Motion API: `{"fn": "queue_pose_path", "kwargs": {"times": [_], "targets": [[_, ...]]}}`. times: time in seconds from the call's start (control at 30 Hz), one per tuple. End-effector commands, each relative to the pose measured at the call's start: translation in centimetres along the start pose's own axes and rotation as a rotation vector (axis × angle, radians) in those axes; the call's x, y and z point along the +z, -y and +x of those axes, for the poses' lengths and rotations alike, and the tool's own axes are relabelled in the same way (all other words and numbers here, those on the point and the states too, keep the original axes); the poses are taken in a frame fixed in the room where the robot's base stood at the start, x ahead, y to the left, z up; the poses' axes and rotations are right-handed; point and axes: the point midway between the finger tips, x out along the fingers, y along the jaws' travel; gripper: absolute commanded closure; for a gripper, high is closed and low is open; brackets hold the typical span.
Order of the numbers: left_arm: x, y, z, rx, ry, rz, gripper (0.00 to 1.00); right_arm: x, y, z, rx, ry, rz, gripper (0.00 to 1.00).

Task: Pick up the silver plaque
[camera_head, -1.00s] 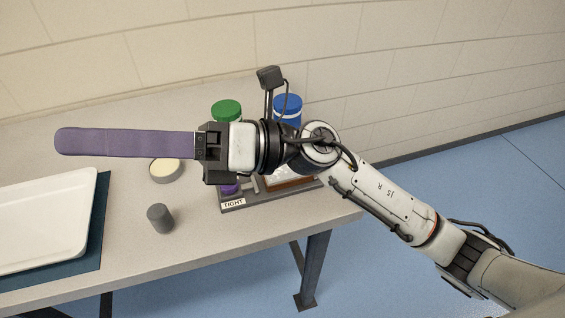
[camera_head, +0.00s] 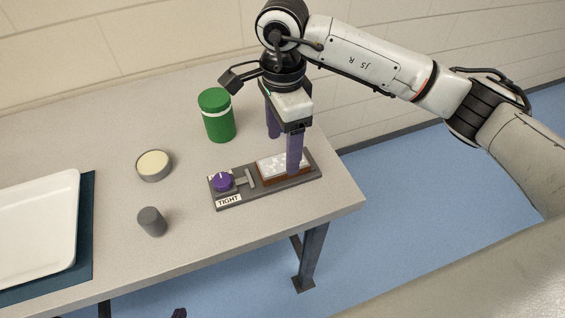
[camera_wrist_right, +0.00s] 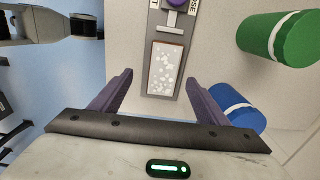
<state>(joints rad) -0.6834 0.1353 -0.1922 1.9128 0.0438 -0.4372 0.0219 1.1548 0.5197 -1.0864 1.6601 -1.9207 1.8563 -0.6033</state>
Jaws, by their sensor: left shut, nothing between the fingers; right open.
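A flat block with a speckled silvery top and brown sides (camera_head: 270,167) lies on the right part of a dark grey base (camera_head: 240,198); it is the only plaque-like thing I see. It also shows in the right wrist view (camera_wrist_right: 165,70). My right gripper (camera_head: 284,154) is open and empty, fingers pointing down. In the head view its near finger covers part of the block. In the right wrist view its fingers (camera_wrist_right: 158,80) are on either side of the block's line, apart from it. My left gripper (camera_head: 178,313) barely shows at the bottom edge, shut and empty.
The base carries a purple knob (camera_head: 222,182) and a "TIGHT" label (camera_head: 229,201). A green jar (camera_head: 218,115), round tin (camera_head: 154,166), grey cylinder (camera_head: 151,221) and white tray (camera_head: 72,200) stand left. A blue jar (camera_wrist_right: 235,115) is near one finger. The table edge is close.

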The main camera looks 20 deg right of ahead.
Motion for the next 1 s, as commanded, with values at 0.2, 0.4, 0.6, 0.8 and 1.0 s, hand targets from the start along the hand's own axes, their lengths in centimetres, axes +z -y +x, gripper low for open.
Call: {"fn": "queue_pose_path", "kwargs": {"times": [0.2,0.4,0.6,0.8,1.0], "targets": [[-0.2,0.1,-0.3,-0.002,0.003,-0.001,1.0,-0.1,0.2,1.9,0.005,0.002,0.002,0.31],[-0.4,0.1,-0.7,-0.002,0.005,-0.002,1.0,-0.3,0.7,4.8,0.004,0.003,0.0,0.31],[-0.3,0.1,-0.8,-0.002,0.006,-0.002,1.0,-0.3,0.7,5.8,0.0,0.003,0.0,0.31],[-0.3,0.1,-0.8,-0.002,0.007,-0.002,1.0,-0.2,0.8,5.7,0.0,0.003,0.0,0.41],[-0.3,0.0,-0.8,-0.002,0.008,-0.001,1.0,-0.2,0.8,5.7,0.0,0.004,0.0,0.75]]}}
